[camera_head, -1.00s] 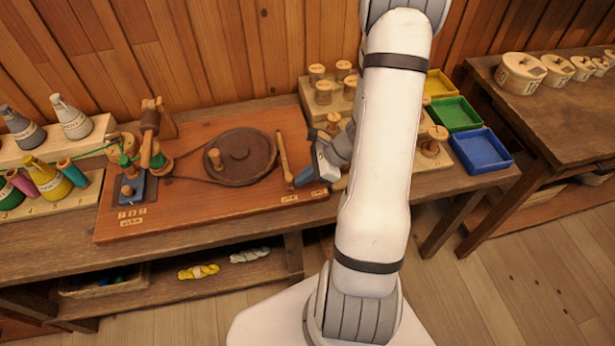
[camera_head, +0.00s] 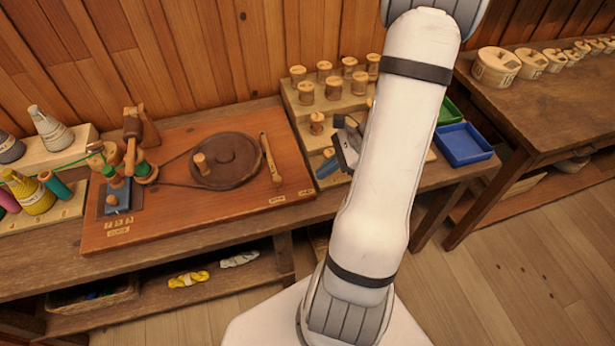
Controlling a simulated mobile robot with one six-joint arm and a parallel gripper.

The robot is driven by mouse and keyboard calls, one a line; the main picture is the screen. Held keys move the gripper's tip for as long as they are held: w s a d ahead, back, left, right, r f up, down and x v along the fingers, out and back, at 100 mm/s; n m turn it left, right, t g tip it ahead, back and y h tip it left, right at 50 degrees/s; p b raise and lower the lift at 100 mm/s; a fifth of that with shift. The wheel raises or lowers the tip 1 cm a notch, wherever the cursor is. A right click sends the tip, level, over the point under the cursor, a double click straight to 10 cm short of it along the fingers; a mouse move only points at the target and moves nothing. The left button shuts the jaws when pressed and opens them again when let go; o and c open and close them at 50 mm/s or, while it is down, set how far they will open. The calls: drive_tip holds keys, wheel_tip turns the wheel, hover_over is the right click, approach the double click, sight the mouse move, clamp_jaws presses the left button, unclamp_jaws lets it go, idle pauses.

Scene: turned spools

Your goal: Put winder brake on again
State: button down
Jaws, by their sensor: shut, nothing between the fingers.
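The winder board (camera_head: 200,215) lies on the bench with a dark round wheel (camera_head: 228,172) and a belt running left to the bobbin end (camera_head: 118,185). The brake is likely the slim wooden lever (camera_head: 271,160) just right of the wheel. Its upper end is close to the wheel's rim, and its lower end lies near the left of two small labels (camera_head: 276,199). Whether it touches the wheel I cannot tell. My gripper (camera_head: 326,168) is shut and empty, to the right of the lever and apart from it, beside the spool rack. My arm hides part of the rack.
A stepped rack (camera_head: 300,112) with several wooden spools stands right of the board, close to my gripper. Green (camera_head: 449,112) and blue (camera_head: 464,146) trays are farther right. Yarn cones (camera_head: 50,130) stand at the left. A second table (camera_head: 545,95) holds round tubs.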

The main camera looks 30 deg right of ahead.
drive_tip(key=shift+s+v, duration=0.25)
drive_tip(key=shift+v, duration=0.95)
drive_tip(key=shift+a, duration=0.1)
drive_tip(key=s+a+r+n+h, duration=0.2)
drive_tip(key=a+r+n+h, duration=0.2)
drive_tip(key=a+r+n, duration=0.4)
drive_tip(key=s+a+r+n+h, duration=0.3)
drive_tip(key=a+r+n, duration=0.5)
drive_tip(key=n, duration=0.6)
drive_tip(key=shift+a+r+h, duration=0.3)
drive_tip(key=shift+a+h, duration=0.2)
drive_tip(key=shift+a, duration=0.05)
